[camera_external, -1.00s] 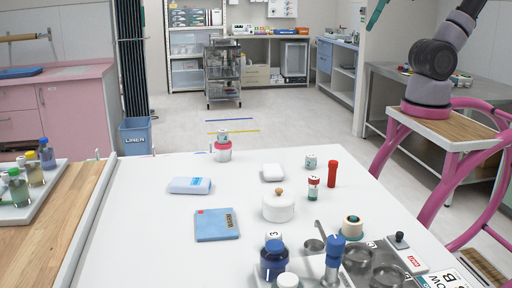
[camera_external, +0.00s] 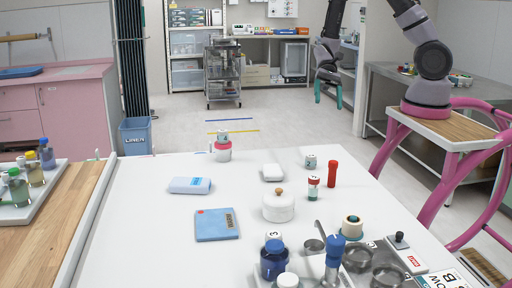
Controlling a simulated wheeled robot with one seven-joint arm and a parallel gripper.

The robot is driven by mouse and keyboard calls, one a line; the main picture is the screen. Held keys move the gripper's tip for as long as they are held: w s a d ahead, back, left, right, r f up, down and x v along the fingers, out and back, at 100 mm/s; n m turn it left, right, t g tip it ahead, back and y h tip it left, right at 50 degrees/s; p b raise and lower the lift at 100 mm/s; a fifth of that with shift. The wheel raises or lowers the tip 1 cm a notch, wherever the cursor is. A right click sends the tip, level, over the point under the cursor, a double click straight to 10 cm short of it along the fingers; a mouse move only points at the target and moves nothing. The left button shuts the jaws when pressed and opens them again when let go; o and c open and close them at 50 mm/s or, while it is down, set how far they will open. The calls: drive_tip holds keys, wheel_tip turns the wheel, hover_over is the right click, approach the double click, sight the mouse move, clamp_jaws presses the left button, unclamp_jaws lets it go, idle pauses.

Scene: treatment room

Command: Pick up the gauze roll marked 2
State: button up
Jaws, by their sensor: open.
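A small white roll (camera_external: 310,161) with a dark mark that looks like a 2 stands on the white table, toward its far right side. Another small marked roll (camera_external: 222,137) sits on top of a red and white jar (camera_external: 223,152) at the far edge; its mark is too small to read. A white piece marked 3 (camera_external: 274,236) sits on a blue jar (camera_external: 273,262) in front. My gripper (camera_external: 328,101) has teal fingers, points down and is open and empty. In the picture it shows above the marked roll, well clear of the table.
A red cylinder (camera_external: 332,174) and a red-capped bottle (camera_external: 313,189) stand just in front of the marked roll. A white lidded pot (camera_external: 278,208), a white block (camera_external: 272,173) and a blue-white pack (camera_external: 190,185) are nearby.

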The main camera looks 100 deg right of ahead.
sight(311, 162)
drive_tip(key=d+f+m+t, duration=0.1)
drive_tip(key=d+f+m, duration=0.1)
drive_tip(key=f, duration=0.2)
drive_tip(key=s+d+f+m+t, duration=0.1)
drive_tip(key=f+m+t, duration=0.1)
drive_tip(key=f, duration=0.3)
drive_tip(key=d+f+m+t, duration=0.1)
drive_tip(key=d+f+m, duration=0.1)
drive_tip(key=f+m, duration=0.2)
drive_tip(key=shift+s+d+f+t+h, duration=0.3)
drive_tip(key=shift+s+d+f+t, duration=0.1)
drive_tip(key=shift+f, duration=0.15)
drive_tip(key=shift+a+f, duration=0.15)
drive_tip(key=shift+f, duration=0.1)
drive_tip(key=x, duration=0.4)
drive_tip(key=shift+w+a+f, duration=0.1)
drive_tip(key=shift+w+a, duration=0.05)
drive_tip(key=shift+w, duration=0.15)
drive_tip(key=x, duration=0.5)
drive_tip(key=shift+w+f, duration=0.3)
drive_tip(key=shift+w, duration=0.1)
drive_tip(key=shift+a, duration=0.1)
clamp_jaws()
